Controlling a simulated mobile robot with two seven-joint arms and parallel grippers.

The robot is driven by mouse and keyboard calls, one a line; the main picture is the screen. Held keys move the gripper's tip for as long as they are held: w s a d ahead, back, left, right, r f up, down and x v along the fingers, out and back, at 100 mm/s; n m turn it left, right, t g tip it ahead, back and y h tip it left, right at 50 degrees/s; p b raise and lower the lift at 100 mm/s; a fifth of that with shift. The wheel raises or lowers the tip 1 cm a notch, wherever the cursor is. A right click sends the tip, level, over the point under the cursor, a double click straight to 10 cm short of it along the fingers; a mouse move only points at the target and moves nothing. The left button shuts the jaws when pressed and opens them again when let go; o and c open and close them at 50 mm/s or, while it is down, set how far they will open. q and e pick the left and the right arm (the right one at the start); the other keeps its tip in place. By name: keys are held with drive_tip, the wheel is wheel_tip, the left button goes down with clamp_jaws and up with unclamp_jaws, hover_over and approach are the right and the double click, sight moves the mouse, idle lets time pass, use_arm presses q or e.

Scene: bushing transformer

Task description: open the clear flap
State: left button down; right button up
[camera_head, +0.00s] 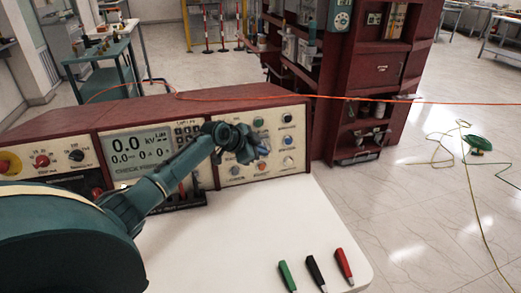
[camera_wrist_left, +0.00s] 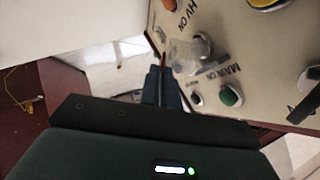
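The clear flap (camera_wrist_left: 184,54) shows in the left wrist view as a small see-through cover beside a round grey-white knob, between the HV ON and MAIN ON labels. I cannot make out its exact tilt. My left gripper (camera_wrist_left: 161,78) has its two dark fingers close together, with nothing seen between them. Its tips are close beside the flap; I cannot tell whether they touch it. In the head view my left gripper (camera_head: 260,150) is in front of the right-hand panel of the console (camera_head: 237,170) and hides part of it. My right gripper is out of view.
A green lamp or button (camera_wrist_left: 230,96) and other knobs surround the flap. Green, black and red probes (camera_head: 315,268) lie on the white tabletop (camera_head: 220,240), which is otherwise mostly clear. An orange cable (camera_head: 340,98) crosses behind the console. A dark red cabinet (camera_head: 375,65) stands behind.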

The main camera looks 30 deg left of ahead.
use_arm(q)
drive_tip(key=shift+w+a+r+n+g+h+b, duration=0.15)
drive_tip(key=shift+r+n+g+h+b, duration=0.25)
drive_tip(key=shift+r+g+h, duration=0.2)
drive_tip(key=shift+w+a+r+n+g+h+b, duration=0.15)
drive_tip(key=shift+r+n+g+h+b, duration=0.2)
drive_tip(key=shift+r+n+g+h, duration=0.25)
drive_tip(key=shift+w+a+r+n+g+h+b, duration=0.15)
drive_tip(key=shift+r+n+g+h+b, duration=0.25)
drive_tip(key=shift+r+g+h, duration=0.2)
drive_tip(key=c, duration=2.1)
unclamp_jaws()
drive_tip(key=o, duration=0.5)
drive_tip(key=shift+c, duration=0.2)
drive_tip(key=b+v, duration=0.1)
drive_tip(key=v, duration=1.2)
drive_tip(key=shift+a, duration=0.15)
drive_tip(key=shift+o, duration=0.5)
